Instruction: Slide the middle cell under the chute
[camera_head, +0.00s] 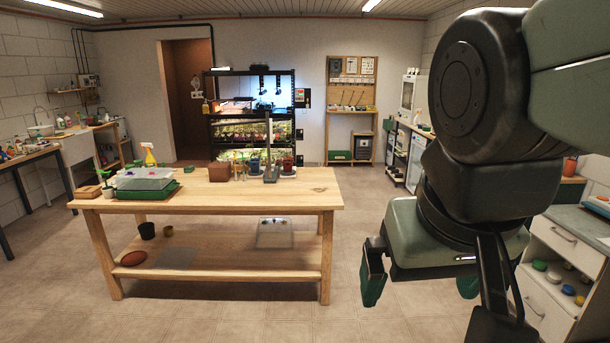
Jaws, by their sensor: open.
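My gripper (420,290) hangs at the right of the view, in front of and to the right of the wooden table (230,205). Its two green fingers are wide apart with nothing seen between them. It is well apart from everything on the table. A narrow grey upright piece (269,150) stands near the table's right half; it may be the chute, but I cannot tell. No row of cells can be made out. A green tray with a clear cover (146,178) stands at the table's left end; what is inside is unclear.
A brown box (219,173) and small pots, including a red one (288,165), stand at the table's back. The tabletop's front and right end are mostly clear. A white drawer cabinet (558,265) stands at right.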

